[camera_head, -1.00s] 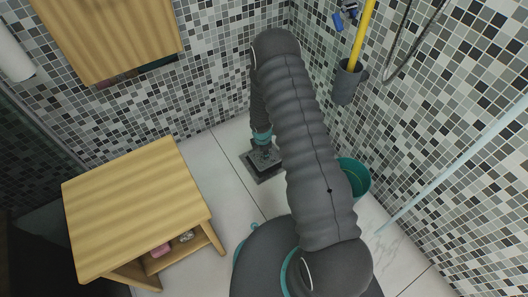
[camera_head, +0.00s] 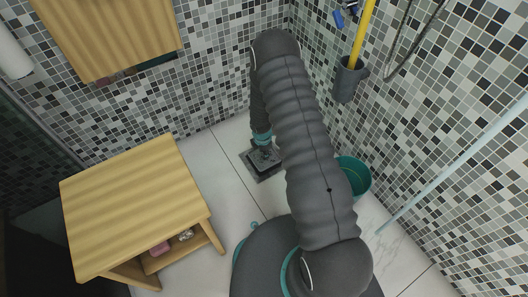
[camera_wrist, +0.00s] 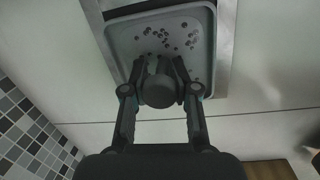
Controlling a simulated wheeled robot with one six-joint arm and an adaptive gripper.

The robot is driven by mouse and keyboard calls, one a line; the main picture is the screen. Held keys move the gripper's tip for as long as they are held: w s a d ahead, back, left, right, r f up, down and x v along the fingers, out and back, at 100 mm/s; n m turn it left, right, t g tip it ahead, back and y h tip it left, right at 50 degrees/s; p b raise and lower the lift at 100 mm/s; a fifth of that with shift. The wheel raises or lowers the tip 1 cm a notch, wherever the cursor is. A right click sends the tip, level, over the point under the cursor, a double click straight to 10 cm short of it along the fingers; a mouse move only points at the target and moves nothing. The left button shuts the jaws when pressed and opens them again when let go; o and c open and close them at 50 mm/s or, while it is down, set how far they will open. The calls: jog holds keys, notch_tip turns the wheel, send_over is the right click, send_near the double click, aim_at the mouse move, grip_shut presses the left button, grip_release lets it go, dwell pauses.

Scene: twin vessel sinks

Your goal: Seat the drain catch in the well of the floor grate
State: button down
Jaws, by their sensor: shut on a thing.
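The drain catch (camera_wrist: 125,38) is a grey, rounded-square tray with a raised rim, several small dark holes and a dark round knob (camera_wrist: 158,92). My gripper (camera_wrist: 162,68) is shut on the knob, with a finger on either side. The floor grate (camera_wrist: 226,45) is a pale metal square frame behind the catch in the wrist view. I cannot tell whether the catch hovers or touches. In the head view the catch (camera_head: 264,158) shows small over the dark grate (camera_head: 272,177), below my gripper (camera_head: 262,143).
A wooden stool (camera_head: 135,205) with a lower shelf stands left of the grate. A teal bucket (camera_head: 354,176) stands to the right, partly behind my arm. Tiled walls rise behind and to the right, with a grey holder (camera_head: 347,82) on the right wall. Pale floor around the grate is clear.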

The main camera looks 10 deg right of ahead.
jog(key=shift+f+b, duration=0.65)
jog(key=shift+f, duration=0.3)
jog(key=c, duration=0.8)
grip_release()
jog(key=r, duration=0.8)
jog(key=s+r, duration=0.1)
jog(key=r, duration=0.3)
jog(key=shift+s+a, duration=0.1)
jog(key=shift+a, duration=0.3)
